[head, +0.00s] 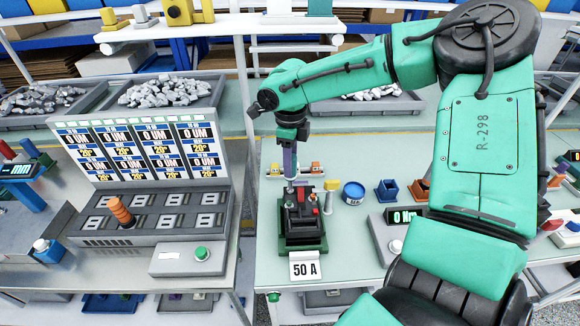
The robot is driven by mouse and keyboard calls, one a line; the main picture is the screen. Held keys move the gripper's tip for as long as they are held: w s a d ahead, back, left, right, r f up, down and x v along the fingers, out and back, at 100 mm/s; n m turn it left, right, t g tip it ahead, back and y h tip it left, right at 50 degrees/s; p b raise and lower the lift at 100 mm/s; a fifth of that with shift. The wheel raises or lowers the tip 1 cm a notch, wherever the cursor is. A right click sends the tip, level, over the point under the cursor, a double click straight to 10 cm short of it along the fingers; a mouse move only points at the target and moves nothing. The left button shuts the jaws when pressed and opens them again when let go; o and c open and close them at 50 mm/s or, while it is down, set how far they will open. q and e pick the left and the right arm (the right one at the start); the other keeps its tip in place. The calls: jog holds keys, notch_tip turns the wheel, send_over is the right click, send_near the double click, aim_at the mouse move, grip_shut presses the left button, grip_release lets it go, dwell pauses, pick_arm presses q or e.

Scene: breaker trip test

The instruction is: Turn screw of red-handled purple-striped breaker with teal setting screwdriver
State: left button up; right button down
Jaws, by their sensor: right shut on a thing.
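My right gripper (290,146) points straight down above the green-based fixture (303,243) and is shut on an upright slim tool, which I take for the setting screwdriver (289,166). Its visible part looks purple to grey, and the fingers hide the rest, so I cannot confirm teal. Its lower end meets the top of the dark breaker (300,215) in the fixture. Red parts show on the breaker; its purple stripe and screw are too small to make out. I cannot tell whether the tip sits in the screw. My left gripper is not in view.
A test panel (150,225) with an orange handle (121,212) stands left.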

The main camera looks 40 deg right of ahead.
jog(key=shift+m+b, duration=0.6)
jog(key=shift+b, duration=0.4)
jog(key=shift+r, duration=0.15)
jog(key=shift+r+p, duration=1.2)
jog(key=shift+p, duration=0.05)
jog(key=shift+f, duration=0.1)
